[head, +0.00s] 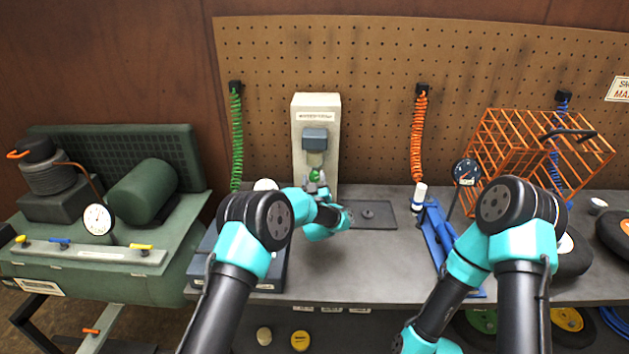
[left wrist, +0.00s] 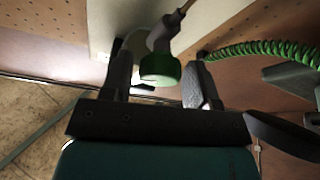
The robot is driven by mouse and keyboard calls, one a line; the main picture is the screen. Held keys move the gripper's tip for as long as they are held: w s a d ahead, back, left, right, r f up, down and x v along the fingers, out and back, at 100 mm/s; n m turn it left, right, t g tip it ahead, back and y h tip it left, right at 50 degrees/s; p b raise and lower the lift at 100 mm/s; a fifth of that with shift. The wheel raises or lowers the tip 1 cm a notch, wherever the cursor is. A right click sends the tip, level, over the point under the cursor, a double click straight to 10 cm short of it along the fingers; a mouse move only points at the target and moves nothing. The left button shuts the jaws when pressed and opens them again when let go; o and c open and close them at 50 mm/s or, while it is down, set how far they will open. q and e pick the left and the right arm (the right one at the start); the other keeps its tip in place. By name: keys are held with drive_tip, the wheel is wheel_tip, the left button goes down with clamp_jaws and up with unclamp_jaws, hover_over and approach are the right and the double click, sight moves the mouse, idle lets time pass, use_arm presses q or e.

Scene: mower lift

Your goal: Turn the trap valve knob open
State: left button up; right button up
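The green trap valve knob (head: 315,174) hangs under a grey filter body (head: 314,139) on the white upright panel (head: 301,102) at the back of the bench. My left gripper (head: 317,186) reaches up to it from below and in front. In the left wrist view the green knob (left wrist: 160,70) lies between the two grey fingers of my left gripper (left wrist: 158,85). The fingers stand apart, one on each side, with a small gap visible beside the knob. I cannot tell whether either finger touches it. My right gripper is out of view; only its arm shows.
A green coiled hose (head: 237,138) hangs left of the panel and an orange one (head: 420,136) to the right. A flat dark plate (head: 372,222) lies on the bench. A blue tool (head: 436,235) and an orange wire cage (head: 518,160) are at the right. A green compressor (head: 90,280) stands left.

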use_arm(q)
drive_tip(key=shift+o, duration=0.7)
drive_tip(key=shift+s, duration=0.1)
drive_tip(key=a+v, duration=0.1)
drive_tip(key=v, duration=1)
drive_tip(key=shift+s+d+f, duration=0.2)
drive_tip(key=shift+s+d, duration=0.2)
drive_tip(key=shift+d, duration=0.1)
drive_tip(key=shift+w, duration=0.1)
drive_tip(key=w+m+h, duration=0.1)
drive_tip(key=m, duration=0.1)
drive_tip(key=w+a+r+m+h, duration=0.1)
drive_tip(key=m, duration=0.1)
drive_tip(key=w+m+h, duration=0.2)
drive_tip(key=shift+a+r+m, duration=0.3)
drive_tip(key=shift+m, duration=0.1)
drive_tip(key=shift+w, duration=0.15)
drive_tip(key=shift+x, duration=3.65)
drive_tip(key=shift+r, duration=0.15)
